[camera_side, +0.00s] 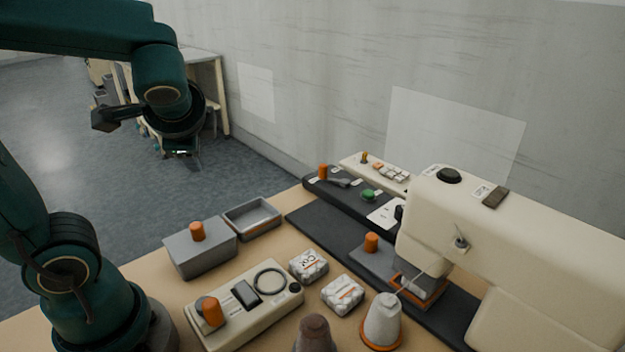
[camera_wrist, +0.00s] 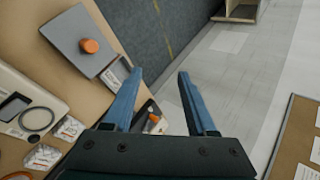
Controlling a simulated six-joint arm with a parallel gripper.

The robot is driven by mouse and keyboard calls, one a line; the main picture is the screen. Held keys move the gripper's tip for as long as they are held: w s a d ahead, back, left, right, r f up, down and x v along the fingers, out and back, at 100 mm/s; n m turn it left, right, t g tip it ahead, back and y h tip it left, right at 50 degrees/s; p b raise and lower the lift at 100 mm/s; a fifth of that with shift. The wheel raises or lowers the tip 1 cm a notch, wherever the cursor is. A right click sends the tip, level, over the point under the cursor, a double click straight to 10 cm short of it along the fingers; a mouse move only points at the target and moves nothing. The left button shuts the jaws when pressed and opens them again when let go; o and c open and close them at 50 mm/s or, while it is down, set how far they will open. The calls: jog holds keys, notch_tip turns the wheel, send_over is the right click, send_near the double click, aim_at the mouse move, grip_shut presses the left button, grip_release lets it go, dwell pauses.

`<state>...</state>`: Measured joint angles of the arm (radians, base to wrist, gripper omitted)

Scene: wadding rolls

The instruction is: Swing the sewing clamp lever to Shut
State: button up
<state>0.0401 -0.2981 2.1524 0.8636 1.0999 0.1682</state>
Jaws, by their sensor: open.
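An orange-knobbed lever (camera_side: 323,171) stands at the far left end of the dark machine bed, with small white labels beside it. I take it for the clamp lever; the labels are too small to read, so I cannot tell its setting. In the wrist view its orange knob (camera_wrist: 154,118) shows between my fingers, beyond them. My gripper (camera_side: 182,153) hangs high in the air, left of the lever and well apart from it. In the wrist view my two blue fingers (camera_wrist: 160,75) are spread with nothing between them.
The cream sewing machine (camera_side: 520,235) fills the right. A grey box with an orange-knobbed lid (camera_side: 185,257), an open grey tray (camera_side: 262,211), a cream panel (camera_side: 262,321), two wrapped rolls (camera_side: 342,294) and a thread cone (camera_side: 381,325) crowd the table. Air around my gripper is clear.

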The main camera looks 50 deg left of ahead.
jog(key=w+a+r+m+y, duration=0.2)
jog(key=w+a+m+y, duration=0.1)
jog(key=w+a, duration=0.15)
jog(key=m+t+y, duration=0.2)
jog(key=m+t, duration=0.7)
jog(key=m, duration=0.6)
send_over(322, 171)
jog(key=s, duration=0.3)
notch_tip(322, 171, down, 8)
jog(key=f+m, duration=0.1)
jog(key=f, duration=0.1)
jog(key=d+f+m+t+h, duration=0.1)
jog(key=d+f+m, duration=0.1)
jog(key=f, duration=0.1)
jog(key=shift+w+f+h, duration=0.3)
jog(key=shift+w+f, duration=0.05)
jog(key=shift+w, duration=0.05)
jog(key=shift+m+h, duration=0.3)
jog(key=shift+m, duration=0.2)
jog(key=f, duration=0.4)
jog(key=shift+s+d, duration=0.25)
jog(key=shift+s, duration=0.15)
jog(key=shift+x, duration=2.5)
grip_shut()
